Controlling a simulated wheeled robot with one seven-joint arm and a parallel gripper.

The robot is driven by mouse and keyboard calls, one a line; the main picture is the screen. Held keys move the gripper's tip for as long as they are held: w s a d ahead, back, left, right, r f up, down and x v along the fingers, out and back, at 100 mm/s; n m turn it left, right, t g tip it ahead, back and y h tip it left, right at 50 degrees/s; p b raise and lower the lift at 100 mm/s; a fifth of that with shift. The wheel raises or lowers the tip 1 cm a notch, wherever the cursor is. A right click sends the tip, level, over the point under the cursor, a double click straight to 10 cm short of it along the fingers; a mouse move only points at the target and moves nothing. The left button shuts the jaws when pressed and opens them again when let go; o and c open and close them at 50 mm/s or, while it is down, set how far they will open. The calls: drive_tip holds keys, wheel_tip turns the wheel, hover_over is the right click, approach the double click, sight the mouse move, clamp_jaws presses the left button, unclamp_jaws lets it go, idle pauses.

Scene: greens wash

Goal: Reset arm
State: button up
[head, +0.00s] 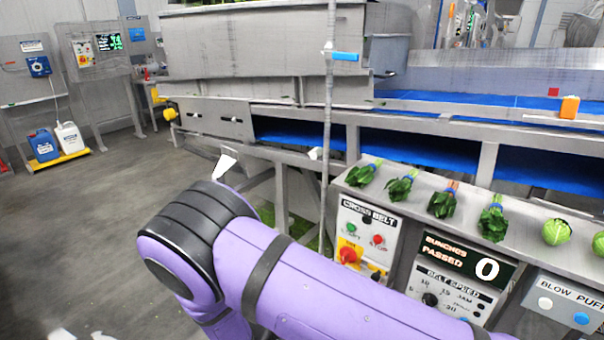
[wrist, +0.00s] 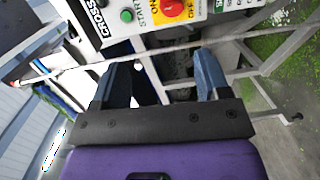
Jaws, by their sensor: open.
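My purple arm with black bands reaches across the lower part of the head view; its gripper end does not show there. In the wrist view my gripper (wrist: 160,82) shows two blue-grey fingers set wide apart with nothing between them. Beyond the fingers is the metal frame under the machine. The cross belt control box (head: 364,240) stands behind my arm in the head view. Its red and yellow knob and green button also show at the top of the wrist view, just past the fingertips.
Several leafy green bunches (head: 442,201) and a round green head (head: 556,232) lie on the metal ledge. The display (head: 470,262) reads 0. A blue belt (head: 430,158) runs behind. Blue and white jugs (head: 68,139) stand at left. The grey floor (head: 80,220) at left is clear.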

drive_tip(key=d+r+m+g+y, duration=0.15)
drive_tip(key=d+r+g, duration=0.35)
drive_tip(key=r, duration=0.5)
drive_tip(key=d+r+m+g+y, duration=0.1)
drive_tip(key=d+r+m+g, duration=0.2)
drive_tip(key=d+r, duration=0.6)
drive_tip(key=d+r+m+g+y, duration=0.1)
drive_tip(key=d+r+m+g, duration=0.3)
drive_tip(key=r, duration=0.7)
drive_tip(key=s+d+r+t+y, duration=0.2)
drive_tip(key=s+d+r+y, duration=0.2)
drive_tip(key=s+d+r, duration=0.2)
drive_tip(key=s+d+r+t+y, duration=0.3)
drive_tip(key=s+d+r, duration=0.4)
drive_tip(key=s+r, duration=0.3)
drive_tip(key=s+y, duration=0.1)
drive_tip(key=s, duration=0.3)
drive_tip(key=shift+d+r+y, duration=0.2)
drive_tip(key=shift+d+y, duration=0.05)
drive_tip(key=shift+y, duration=0.1)
